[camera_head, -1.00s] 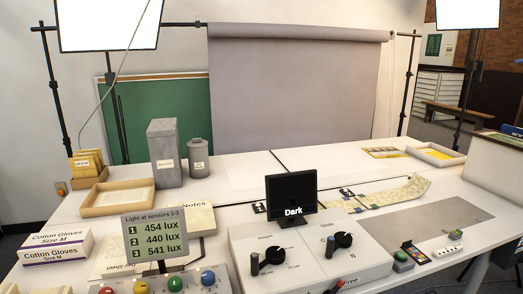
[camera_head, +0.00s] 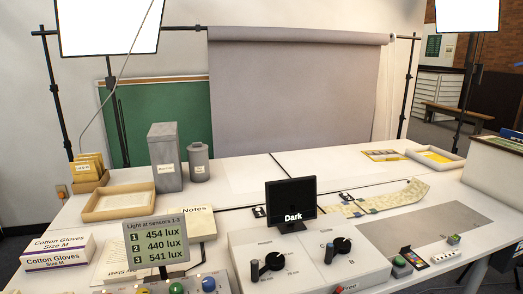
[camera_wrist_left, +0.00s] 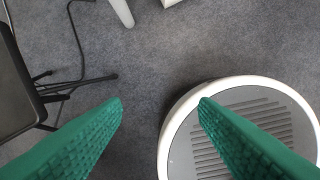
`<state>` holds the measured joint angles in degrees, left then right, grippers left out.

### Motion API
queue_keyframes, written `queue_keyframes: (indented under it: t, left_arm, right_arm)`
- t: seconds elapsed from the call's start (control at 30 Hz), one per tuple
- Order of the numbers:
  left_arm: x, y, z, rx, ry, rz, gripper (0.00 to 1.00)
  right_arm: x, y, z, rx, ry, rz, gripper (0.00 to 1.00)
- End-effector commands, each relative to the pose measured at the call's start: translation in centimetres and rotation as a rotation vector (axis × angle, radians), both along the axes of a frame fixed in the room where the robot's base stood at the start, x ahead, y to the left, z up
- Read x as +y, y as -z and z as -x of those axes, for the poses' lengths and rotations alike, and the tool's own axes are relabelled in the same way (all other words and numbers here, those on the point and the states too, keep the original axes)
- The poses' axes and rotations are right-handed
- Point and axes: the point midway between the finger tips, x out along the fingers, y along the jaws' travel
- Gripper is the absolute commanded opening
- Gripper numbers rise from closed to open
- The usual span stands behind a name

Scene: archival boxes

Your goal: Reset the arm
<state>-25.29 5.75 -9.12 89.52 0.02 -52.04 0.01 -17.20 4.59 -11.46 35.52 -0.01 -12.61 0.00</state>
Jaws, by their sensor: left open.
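My left gripper (camera_wrist_left: 161,104) shows in the left wrist view as two green textured fingers. They are spread apart with nothing between them, over grey carpet. My round white base with a grey slotted top lies below the right finger. The left gripper does not show in the head view. My right gripper is not clearly in view; only a dark piece shows at the right edge of the head view.
The white table holds a control box (camera_head: 310,262) with knobs, a "Dark" display (camera_head: 291,203), a lux readout (camera_head: 155,243), glove boxes (camera_head: 57,252), a wooden tray (camera_head: 119,201) and grey canisters (camera_head: 165,157). A black stand (camera_wrist_left: 18,75) is left in the wrist view.

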Motion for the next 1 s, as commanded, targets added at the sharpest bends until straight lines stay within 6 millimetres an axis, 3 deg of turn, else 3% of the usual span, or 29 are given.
queue_keyframes:
  t: [0.1, 0.2, 0.33, 0.5, 0.63, 1.0]
  left_arm:
    - [0.5, 5.1, 3.5, 0.04, 0.007, -0.005, 0.54]
    - [1.0, 8.6, 6.9, 0.063, 0.013, -0.009, 0.54]
    - [1.9, 11.6, 11.3, 0.088, 0.018, -0.012, 0.54]
    - [2.7, 13.4, 15.4, 0.107, 0.024, -0.015, 0.54]
    - [3.0, 13.8, 16.6, 0.11, 0.026, -0.016, 0.54]
    - [3.0, 13.8, 16.6, 0.11, 0.026, -0.016, 0.54]
  right_arm:
    - [0.0, -1.0, 0.0, 0.0, 0.0, 0.0, 0.0]
    - [0.0, -1.5, 0.0, 0.0, 0.0, 0.0, 0.0]
    - [0.0, -2.1, 0.0, 0.0, 0.0, 0.0, 0.0]
    - [0.0, -2.5, 0.0, 0.0, 0.0, 0.0, 0.0]
    - [0.0, -2.5, 0.0, 0.0, 0.0, 0.0, 0.0]
    - [0.0, -2.5, 0.0, 0.0, 0.0, 0.0, 0.0]
